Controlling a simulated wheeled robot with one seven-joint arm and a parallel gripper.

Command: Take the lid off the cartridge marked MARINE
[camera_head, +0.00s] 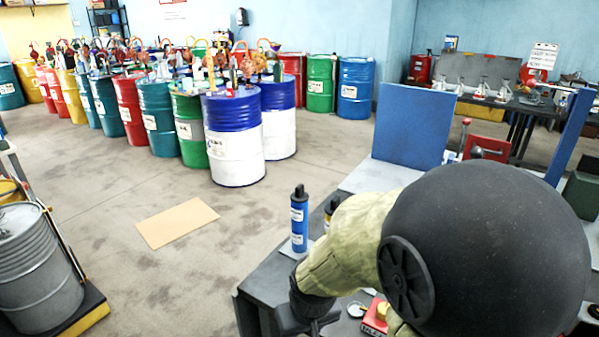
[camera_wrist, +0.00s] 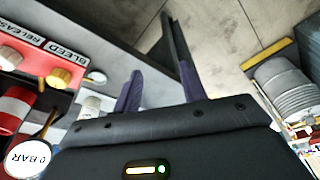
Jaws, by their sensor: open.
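A blue cartridge (camera_head: 299,222) with a black lid (camera_head: 299,194) stands upright near the bench's far left edge in the head view. Its white labels are too small to read. A second cartridge (camera_head: 330,211) with a black top stands just right of it, mostly hidden behind my arm. I cannot tell which is marked MARINE. My gripper (camera_wrist: 158,88) is open in the wrist view, with its two dark purple fingers apart and nothing seen between them. In the head view my arm hides much of the bench, and the fingers cannot be made out. Neither blue cartridge is clear in the wrist view.
A red panel (camera_wrist: 38,58) marked BLEED and RELEASE and a gauge (camera_wrist: 28,158) lie left in the wrist view. A grey drum (camera_head: 35,265) stands far left. A cardboard sheet (camera_head: 178,222) lies on open floor.

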